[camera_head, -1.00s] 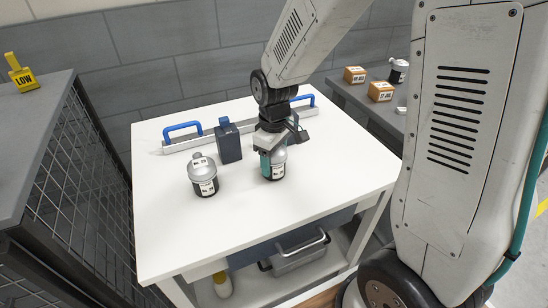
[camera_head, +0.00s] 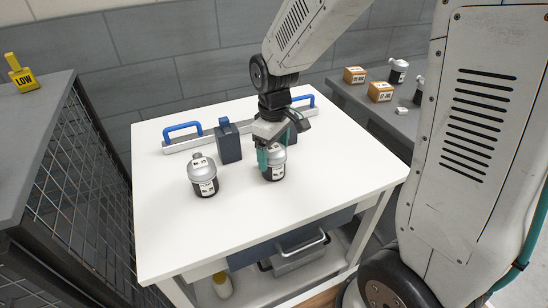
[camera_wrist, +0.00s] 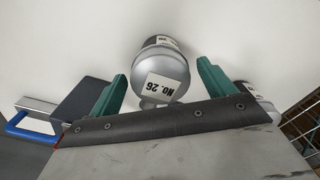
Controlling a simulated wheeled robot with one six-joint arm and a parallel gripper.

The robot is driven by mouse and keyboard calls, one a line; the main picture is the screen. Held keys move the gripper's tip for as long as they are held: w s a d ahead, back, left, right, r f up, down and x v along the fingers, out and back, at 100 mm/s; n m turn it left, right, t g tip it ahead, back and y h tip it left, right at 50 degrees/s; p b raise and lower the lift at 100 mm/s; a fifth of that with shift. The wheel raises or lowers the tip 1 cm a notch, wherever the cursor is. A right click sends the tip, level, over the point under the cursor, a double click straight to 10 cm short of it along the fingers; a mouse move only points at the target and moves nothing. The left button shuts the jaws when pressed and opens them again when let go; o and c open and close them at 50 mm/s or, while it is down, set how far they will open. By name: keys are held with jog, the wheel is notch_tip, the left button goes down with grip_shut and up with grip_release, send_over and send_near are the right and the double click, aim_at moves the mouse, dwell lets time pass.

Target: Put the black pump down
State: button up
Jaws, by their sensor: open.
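A pump (camera_head: 273,172) with a black body and silver top stands upright on the white table (camera_head: 245,230), below my gripper (camera_head: 272,152). In the wrist view its silver top with a "NO. 26" label (camera_wrist: 167,88) sits between the two teal fingers, with a gap on each side. My gripper is open, its fingers around the upper part of the pump. A second similar pump (camera_head: 203,176) stands upright to the left on the same table. In the wrist view, a silver part at the right is mostly hidden behind the right finger.
A dark block (camera_head: 229,144) and a metal bar with blue handles (camera_head: 182,128) lie behind the pumps. A grey mesh cabinet (camera_head: 60,160) borders the left. A side bench (camera_head: 370,103) at right holds small boxes (camera_head: 380,92) and another pump (camera_head: 398,70). The table's front is clear.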

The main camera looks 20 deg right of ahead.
notch_tip(320, 180, up, 8)
jog(key=shift+r, duration=0.1)
jog(key=shift+s+r, duration=0.1)
jog(key=shift+r, duration=0.45)
jog(key=s+d+r+m, duration=0.1)
jog(key=s+r+m, duration=0.1)
jog(key=s, duration=0.9)
jog(key=s+d+r+m+t, duration=0.1)
jog(key=s+d+r+m, duration=0.1)
jog(key=s, duration=0.9)
jog(key=r+m, duration=0.1)
jog(key=m, duration=0.1)
jog(key=shift+d+r+m, duration=0.2)
jog(key=shift+r+m, duration=0.15)
jog(key=shift+m, duration=0.05)
